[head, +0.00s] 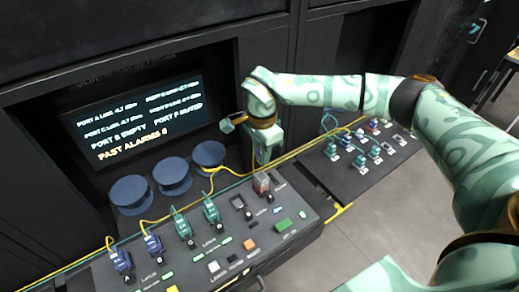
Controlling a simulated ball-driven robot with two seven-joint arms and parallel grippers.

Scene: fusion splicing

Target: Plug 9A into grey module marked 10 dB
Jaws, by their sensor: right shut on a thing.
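My right gripper (262,165) points down over the back right part of the near console (205,258). It is shut on a small reddish connector (262,184) just above or at the console surface. Whether the connector touches a socket I cannot tell. A small grey module (238,202) stands just left of it. No 9A or 10 dB marking can be read. Blue plugs (153,246) and green plugs (211,211) stand in a row on the console to the left. My left gripper is not in view.
A screen (133,120) behind the console shows port readings. Round dark blue spools (172,176) stand in front of it. Yellow cables (180,211) run along the console's back. A second panel (362,170) on the right holds several small plugs. A gap separates the panels.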

